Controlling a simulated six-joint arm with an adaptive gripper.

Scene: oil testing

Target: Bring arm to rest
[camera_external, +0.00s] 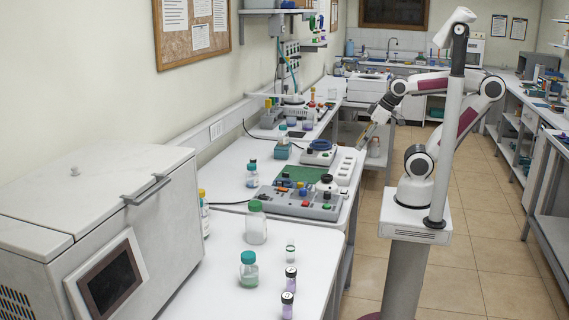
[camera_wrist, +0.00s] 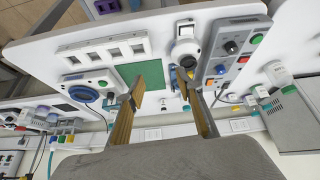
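My arm stands on its pedestal (camera_external: 402,260) in the aisle, right of the white bench, and is bent at the elbow. It reaches left, with my gripper (camera_external: 368,131) in the air near the bench's right edge and pointing down.
The bench holds a grey control box (camera_external: 293,202) with coloured buttons, a white block with square openings (camera_external: 346,166) and a blue-ringed device (camera_external: 319,152). Green-capped bottles (camera_external: 256,226) and purple vials stand nearer. A large white machine (camera_external: 110,220) is at left. Tiled floor right of my pedestal is clear.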

